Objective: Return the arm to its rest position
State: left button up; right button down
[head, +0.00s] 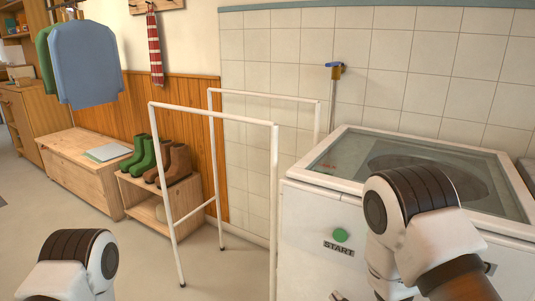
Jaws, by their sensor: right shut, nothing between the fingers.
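My right arm comes in from the lower right, in front of the white washing machine (310,215). Only a small part of my right gripper (342,296) shows at the bottom edge, low before the machine's front. It is shut, and I see nothing held in it. Most of it is cut off by the frame or hidden by my arm. Part of my left arm shows at the lower left, and its gripper is out of view.
The machine has a closed glass lid (345,155) and a green START button (341,235). A white pipe rack (160,180) stands left of it. Behind are a wooden shoe shelf (145,208), green boots (140,155), brown boots (172,163) and a bench (85,175). Floor shows at lower left.

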jog(key=s+d+f+m+g+h, duration=0.1)
jog(key=s+d+f+m+g, duration=0.2)
jog(key=s+f, duration=0.45)
jog(key=s+d+f+m+g+h, duration=0.1)
jog(key=s+d+f+m+g, duration=0.1)
jog(key=s+f+g, duration=0.5)
jog(key=s+d+f+m+g, duration=0.1)
jog(key=s+f+m+g, duration=0.15)
jog(key=s, duration=0.45)
jog(key=s+f+m+g, duration=0.2)
jog(key=s+f+m, duration=0.2)
jog(key=s, duration=0.4)
notch_tip(320, 180, up, 19)
jog(key=p, duration=1.8)
jog(key=shift+w+f, duration=0.2)
jog(key=shift+w, duration=0.15)
jog(key=shift+n+p, duration=0.25)
jog(key=shift+p, duration=0.05)
